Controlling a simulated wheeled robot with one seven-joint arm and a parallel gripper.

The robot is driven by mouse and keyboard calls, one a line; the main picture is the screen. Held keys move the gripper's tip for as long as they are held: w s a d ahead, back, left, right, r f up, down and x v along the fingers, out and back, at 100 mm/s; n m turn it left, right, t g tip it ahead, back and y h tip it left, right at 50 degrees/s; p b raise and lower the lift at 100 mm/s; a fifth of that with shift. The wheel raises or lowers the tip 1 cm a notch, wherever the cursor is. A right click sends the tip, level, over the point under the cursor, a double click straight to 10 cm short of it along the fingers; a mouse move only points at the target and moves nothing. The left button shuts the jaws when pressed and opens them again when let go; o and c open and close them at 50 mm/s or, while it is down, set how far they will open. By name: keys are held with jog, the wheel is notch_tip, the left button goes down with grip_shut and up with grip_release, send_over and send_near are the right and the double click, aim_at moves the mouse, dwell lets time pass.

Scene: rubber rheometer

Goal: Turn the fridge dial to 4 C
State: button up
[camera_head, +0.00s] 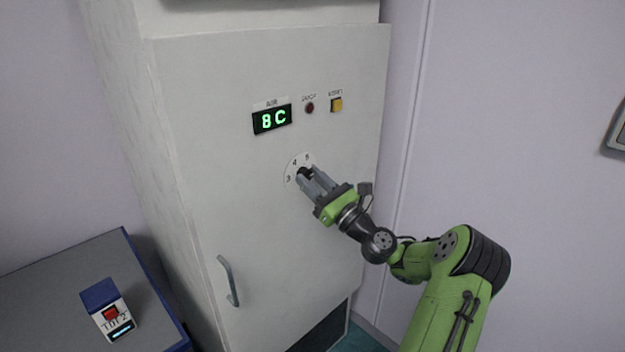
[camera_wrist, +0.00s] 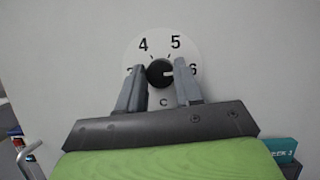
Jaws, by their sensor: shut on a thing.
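The fridge dial has a white round plate (camera_head: 294,168) with a black knob (camera_wrist: 159,72) at its centre. The wrist view shows the plate (camera_wrist: 159,44) with 4 and 5 above the knob, 6 on the right and a partly hidden 3 on the left. A small light mark on the knob seems to point right, towards 6. My gripper (camera_head: 309,175) is shut on the knob, with one finger on each side in the wrist view (camera_wrist: 160,85). The green display (camera_head: 272,119) above reads 8 C.
The tall white cabinet (camera_head: 200,130) fills the middle. A red button (camera_head: 309,107) and a yellow button (camera_head: 336,104) sit right of the display. A door handle (camera_head: 229,281) sticks out lower left. A small blue-and-white box (camera_head: 108,309) stands on a grey table (camera_head: 45,290).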

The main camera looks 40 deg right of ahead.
jog(key=n+y+p, duration=0.1)
jog(key=n+y, duration=0.1)
jog(key=n, duration=0.2)
jog(key=n+g+y+p, duration=0.1)
jog(key=n+y+p, duration=0.1)
jog(key=n, duration=0.2)
jog(key=shift+d+r+n+g, duration=0.15)
jog(key=shift+n+g, duration=0.15)
jog(key=n+g+y+p, duration=0.1)
jog(key=n, duration=0.2)
jog(key=n+g+p, duration=0.1)
jog(key=n, duration=0.2)
jog(key=shift+d+r+n+y, duration=0.1)
jog(key=shift+n+y, duration=0.3)
jog(key=n+g+p, duration=0.1)
jog(key=n+g, duration=0.1)
jog(key=n, duration=0.3)
jog(key=n+g, duration=0.1)
jog(key=n, duration=0.1)
jog(key=n+g+h+b, duration=0.1)
jog(key=n, duration=0.2)
jog(key=shift+r, duration=0.15)
jog(key=shift+h, duration=0.4)
jog(key=o, duration=1)
